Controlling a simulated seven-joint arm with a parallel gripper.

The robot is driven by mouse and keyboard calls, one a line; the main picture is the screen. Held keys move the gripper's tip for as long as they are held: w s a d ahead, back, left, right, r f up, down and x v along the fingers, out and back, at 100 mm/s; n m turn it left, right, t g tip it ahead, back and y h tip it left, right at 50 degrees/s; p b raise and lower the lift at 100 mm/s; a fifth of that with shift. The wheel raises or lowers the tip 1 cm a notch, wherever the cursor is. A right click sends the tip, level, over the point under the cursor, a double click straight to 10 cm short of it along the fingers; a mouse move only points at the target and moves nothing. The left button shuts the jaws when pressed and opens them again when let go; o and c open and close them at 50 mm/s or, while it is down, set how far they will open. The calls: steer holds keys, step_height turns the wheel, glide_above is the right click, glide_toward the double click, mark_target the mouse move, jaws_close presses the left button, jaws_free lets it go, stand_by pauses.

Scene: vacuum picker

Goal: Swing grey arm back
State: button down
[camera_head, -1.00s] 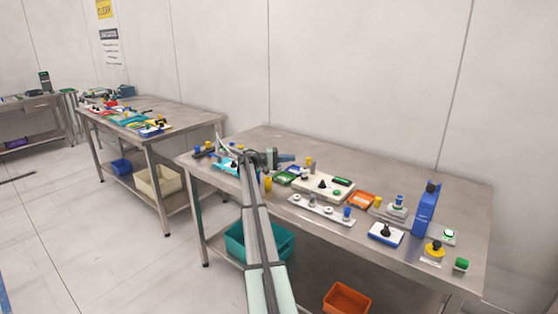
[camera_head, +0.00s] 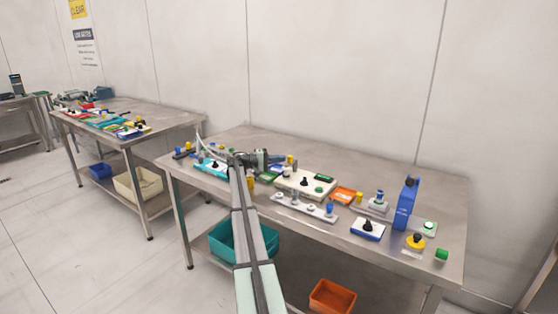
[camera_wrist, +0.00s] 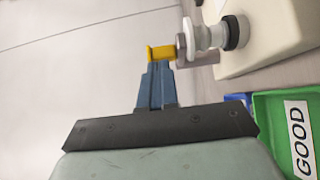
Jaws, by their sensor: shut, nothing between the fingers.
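In the wrist view my gripper (camera_wrist: 157,68) has its blue fingers together, and nothing is held between them. A yellow piece (camera_wrist: 161,52) sits right at the fingertips; I cannot tell whether they touch. Beside it a short grey part (camera_wrist: 186,48), probably the grey arm, joins a white ribbed fitting (camera_wrist: 209,36) with a black collar on a cream housing (camera_wrist: 262,38). In the head view my gripper (camera_head: 278,158) points right at the back of the table, near a yellow-topped post (camera_head: 290,160). My own wrist hides part of this area, and the grey arm is not clear there.
A green tray marked GOOD (camera_wrist: 290,130) lies at lower right in the wrist view. The table's back strip is clear.

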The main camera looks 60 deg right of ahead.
mark_target(285, 168)
steer(key=shift+s+a+n+t+h, duration=0.1)
steer(key=shift+s+n+t+h, duration=0.2)
steer(key=shift+t, duration=0.1)
